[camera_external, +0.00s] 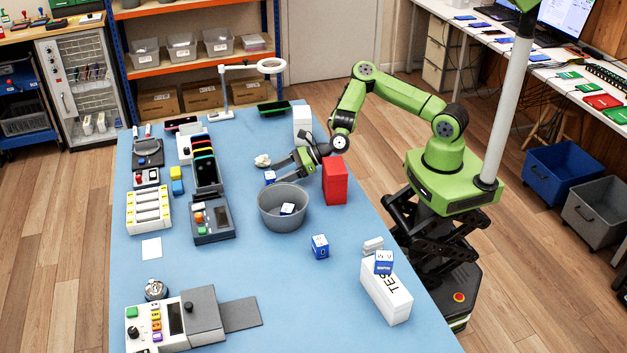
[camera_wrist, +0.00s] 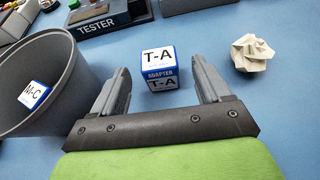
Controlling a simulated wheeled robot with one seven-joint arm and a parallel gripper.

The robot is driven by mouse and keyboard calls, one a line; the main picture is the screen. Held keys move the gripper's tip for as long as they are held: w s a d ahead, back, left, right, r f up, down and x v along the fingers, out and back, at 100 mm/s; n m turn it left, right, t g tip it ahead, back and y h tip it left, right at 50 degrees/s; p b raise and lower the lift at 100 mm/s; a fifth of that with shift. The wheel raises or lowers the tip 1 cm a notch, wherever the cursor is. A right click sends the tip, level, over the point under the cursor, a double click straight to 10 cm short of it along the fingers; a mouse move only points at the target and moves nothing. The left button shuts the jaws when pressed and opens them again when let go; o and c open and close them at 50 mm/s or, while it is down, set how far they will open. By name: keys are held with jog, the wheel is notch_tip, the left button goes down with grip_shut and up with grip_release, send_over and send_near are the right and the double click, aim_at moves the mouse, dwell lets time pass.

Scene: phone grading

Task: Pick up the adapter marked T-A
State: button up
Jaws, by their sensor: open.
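The adapter marked T-A (camera_wrist: 160,68) is a small white and blue cube on the blue table. In the wrist view it stands upright just beyond my gripper (camera_wrist: 160,82), centred between the two finger tips. My gripper is open and empty, with a finger on either side of the line to the cube. In the external view my gripper (camera_external: 280,172) is low over the table behind the grey bin, and the T-A adapter (camera_external: 270,176) shows at its tips. I cannot tell whether the fingers touch it.
A grey bin (camera_external: 283,218) holding a cube marked M-C (camera_wrist: 33,94) stands close left of my gripper in the wrist view. Crumpled paper (camera_wrist: 252,53) lies to the right. A red box (camera_external: 334,181) stands by my arm. Other adapters (camera_external: 320,246) are nearer the camera.

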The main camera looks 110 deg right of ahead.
aim_at(268, 181)
jog(key=b+x, duration=0.1)
jog(key=x, duration=0.1)
jog(key=b+x, duration=0.1)
jog(key=x, duration=0.2)
jog(key=shift+f, duration=0.5)
jog(key=shift+r, duration=0.15)
